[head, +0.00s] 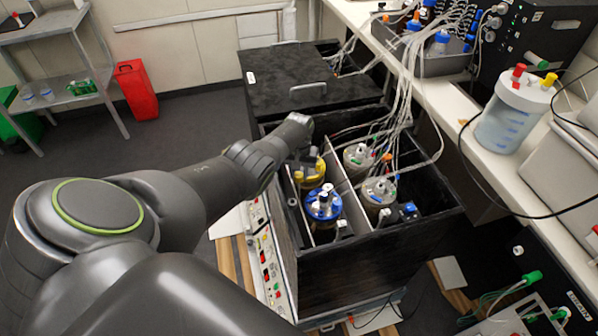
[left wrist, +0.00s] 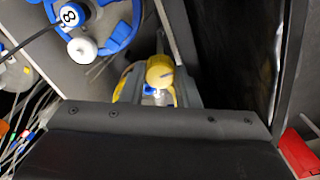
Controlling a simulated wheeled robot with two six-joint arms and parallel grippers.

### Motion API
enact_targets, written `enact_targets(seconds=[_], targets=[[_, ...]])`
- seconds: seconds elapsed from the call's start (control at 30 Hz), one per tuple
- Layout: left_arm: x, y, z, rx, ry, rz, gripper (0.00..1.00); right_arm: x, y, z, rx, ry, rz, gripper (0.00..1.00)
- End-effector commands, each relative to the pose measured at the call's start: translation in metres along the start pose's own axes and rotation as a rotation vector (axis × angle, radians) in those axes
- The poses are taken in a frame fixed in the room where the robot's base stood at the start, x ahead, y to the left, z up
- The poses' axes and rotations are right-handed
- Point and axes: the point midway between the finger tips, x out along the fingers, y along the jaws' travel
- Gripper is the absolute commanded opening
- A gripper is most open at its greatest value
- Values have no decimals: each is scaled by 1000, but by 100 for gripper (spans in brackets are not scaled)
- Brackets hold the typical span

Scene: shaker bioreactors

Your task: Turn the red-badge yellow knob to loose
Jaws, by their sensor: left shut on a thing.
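The yellow knob (left wrist: 160,72) sits between the two grey fingers of my left gripper (left wrist: 158,88) in the left wrist view, and the gripper is shut on it. Part of the yellow holder around it shows beside the fingers. In the head view my left gripper (head: 304,158) reaches down into the open shaker box, over the vessel with the yellow holder (head: 312,174). The knob itself is hidden there by the gripper and arm. I cannot make out a red badge on it. My right gripper is in neither view.
A vessel with a blue holder (head: 323,203) stands close by in the same box, and it also shows in the left wrist view (left wrist: 122,32). Two more vessels (head: 360,156) (head: 379,191) stand beyond a divider, with tubes rising from them. The black box walls (head: 365,265) surround them.

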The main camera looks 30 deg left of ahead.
Motion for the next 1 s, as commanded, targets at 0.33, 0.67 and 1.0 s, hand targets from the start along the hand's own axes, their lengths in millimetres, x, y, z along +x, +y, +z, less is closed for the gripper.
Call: enact_targets(seconds=[0.33, 0.67, 1.0], targets=[[-1, 0, -1, -20, 3, 0, 6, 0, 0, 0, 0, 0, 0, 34], [-1, 0, -1, -19, 3, 0, 48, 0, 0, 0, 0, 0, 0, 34], [-2, 0, 0, -18, 1, 0, 50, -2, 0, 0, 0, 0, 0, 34]])
